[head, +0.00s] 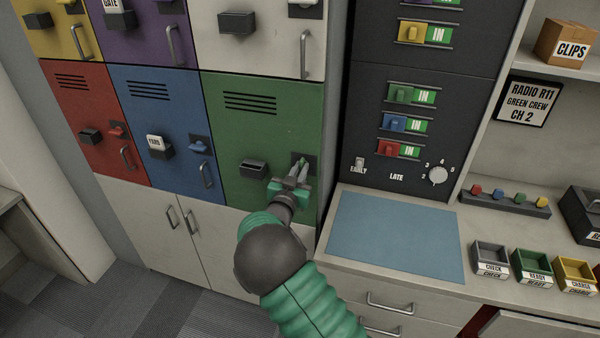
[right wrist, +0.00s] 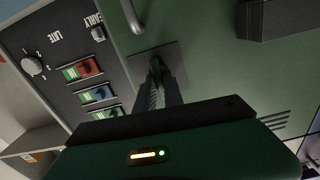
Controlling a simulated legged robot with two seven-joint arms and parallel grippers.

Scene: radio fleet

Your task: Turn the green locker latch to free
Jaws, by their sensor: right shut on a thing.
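The green locker door (head: 255,125) is closed in the lower row of lockers. Its latch (head: 301,159) is a small green lever on a dark plate near the door's right edge. My right gripper (head: 294,178) is at the latch and shut on it. In the right wrist view the gripper's fingers (right wrist: 160,90) reach to the dark latch plate (right wrist: 158,62), and they hide most of the lever. I cannot tell the latch's exact angle. My left gripper is not in view.
A dark card holder (head: 253,168) sits left of the latch. Blue (head: 165,92) and red lockers stand further left. A black panel (head: 420,120) with coloured sliders and a counter with a blue mat (head: 395,235) are to the right. Small trays (head: 532,264) stand on the counter.

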